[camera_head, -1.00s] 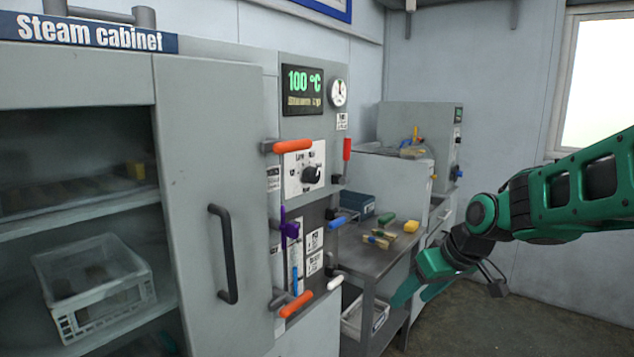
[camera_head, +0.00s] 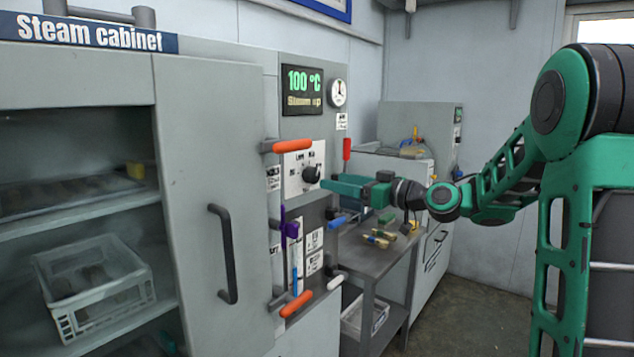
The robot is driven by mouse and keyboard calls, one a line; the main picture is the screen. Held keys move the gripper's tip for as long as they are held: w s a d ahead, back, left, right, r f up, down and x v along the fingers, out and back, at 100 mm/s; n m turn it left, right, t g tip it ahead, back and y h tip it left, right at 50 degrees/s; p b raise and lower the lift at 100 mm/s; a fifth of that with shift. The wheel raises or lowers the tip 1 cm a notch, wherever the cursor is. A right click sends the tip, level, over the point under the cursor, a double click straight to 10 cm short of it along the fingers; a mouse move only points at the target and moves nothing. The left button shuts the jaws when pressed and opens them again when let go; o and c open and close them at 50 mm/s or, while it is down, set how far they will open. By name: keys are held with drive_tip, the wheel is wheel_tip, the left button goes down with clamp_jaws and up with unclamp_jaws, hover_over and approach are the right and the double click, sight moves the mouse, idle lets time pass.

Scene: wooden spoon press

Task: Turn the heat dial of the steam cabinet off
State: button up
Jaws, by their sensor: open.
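The steam cabinet (camera_head: 200,120) fills the left and middle of the view. Its heat dial (camera_head: 311,175) is a black knob on a white plate (camera_head: 293,170) with marks around it. The display (camera_head: 302,89) above reads 100 °C with "Steam up" below. My gripper (camera_head: 328,185) is green and reaches in from the right, its tips just right of and slightly below the dial. It is open and holds nothing that I can see. I cannot tell whether the tips touch the knob. The small lettering by the knob is hard to read.
Orange handles (camera_head: 293,146) and (camera_head: 297,303), a red lever (camera_head: 347,149) and a purple lever (camera_head: 290,229) stick out near the dial. A black door handle (camera_head: 224,254) is at left. A metal table (camera_head: 375,262) with small blocks and brushes stands below my arm.

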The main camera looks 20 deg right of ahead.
sight(316, 177)
drive_tip(key=x, duration=0.7)
drive_tip(key=shift+w+a, duration=0.1)
drive_tip(key=shift+a, duration=0.05)
drive_tip(key=c, duration=1.1)
drive_tip(key=shift+o, duration=0.2)
